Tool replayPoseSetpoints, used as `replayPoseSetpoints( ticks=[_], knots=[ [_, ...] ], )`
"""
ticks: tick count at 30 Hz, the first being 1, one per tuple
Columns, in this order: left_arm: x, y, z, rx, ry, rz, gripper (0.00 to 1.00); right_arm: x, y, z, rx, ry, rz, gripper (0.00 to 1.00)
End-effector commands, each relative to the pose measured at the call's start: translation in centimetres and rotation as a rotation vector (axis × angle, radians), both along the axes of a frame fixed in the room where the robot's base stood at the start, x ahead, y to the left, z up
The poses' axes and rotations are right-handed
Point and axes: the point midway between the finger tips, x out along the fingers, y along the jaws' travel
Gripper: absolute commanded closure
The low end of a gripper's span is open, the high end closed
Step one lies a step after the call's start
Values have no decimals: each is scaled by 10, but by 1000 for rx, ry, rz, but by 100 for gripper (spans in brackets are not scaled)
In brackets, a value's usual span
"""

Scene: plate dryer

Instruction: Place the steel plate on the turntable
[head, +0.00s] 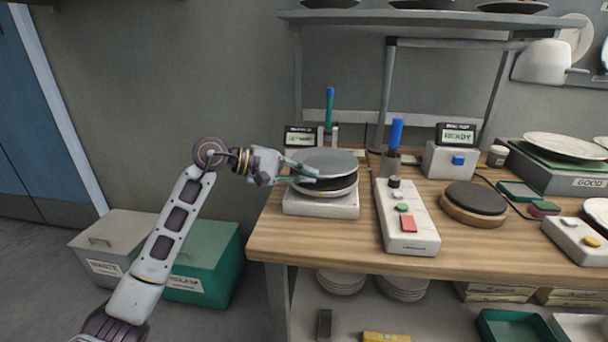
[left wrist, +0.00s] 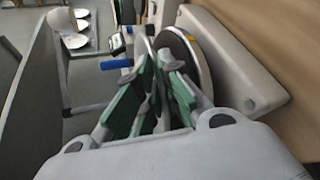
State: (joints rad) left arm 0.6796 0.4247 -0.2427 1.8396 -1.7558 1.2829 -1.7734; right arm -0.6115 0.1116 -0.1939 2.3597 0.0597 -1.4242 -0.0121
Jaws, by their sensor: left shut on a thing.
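My left gripper (head: 303,172) is shut on the rim of the grey steel plate (head: 332,160), at the plate's left side. The plate is roughly level over a round disc (head: 335,187) on a white rectangular base (head: 322,206). A dark gap shows between plate and disc. In the left wrist view the plate (left wrist: 149,52) shows nearly edge-on between the green-padded fingers, apart from the disc (left wrist: 190,62). A dark round top on a wooden base (head: 473,198) stands farther right; I cannot tell which of the two is the turntable. My right gripper is not in view.
A white control box (head: 409,225) with red and green buttons stands right of the white base. Behind are a small display (head: 300,138), a blue-handled tool (head: 396,134) and a READY display box (head: 452,155). A shelf (head: 430,19) hangs above. Bins stand left of the bench.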

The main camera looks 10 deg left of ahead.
Motion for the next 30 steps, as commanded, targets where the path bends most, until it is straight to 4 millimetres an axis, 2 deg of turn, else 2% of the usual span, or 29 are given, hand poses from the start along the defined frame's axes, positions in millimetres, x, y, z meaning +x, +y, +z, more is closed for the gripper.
replayPoseSetpoints(
  ticks=[11, 12, 14, 30],
  knots=[
    [0, 0, 1, -4, -6, 0, 100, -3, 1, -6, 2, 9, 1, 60],
    [0, 0, -2, 0, 0, 0, 88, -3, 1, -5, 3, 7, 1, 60],
    [0, 0, -1, 0, 0, 0, 83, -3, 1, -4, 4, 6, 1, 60],
    [0, 1, 2, -1, 0, 0, 83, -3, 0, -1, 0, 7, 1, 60]
  ],
)
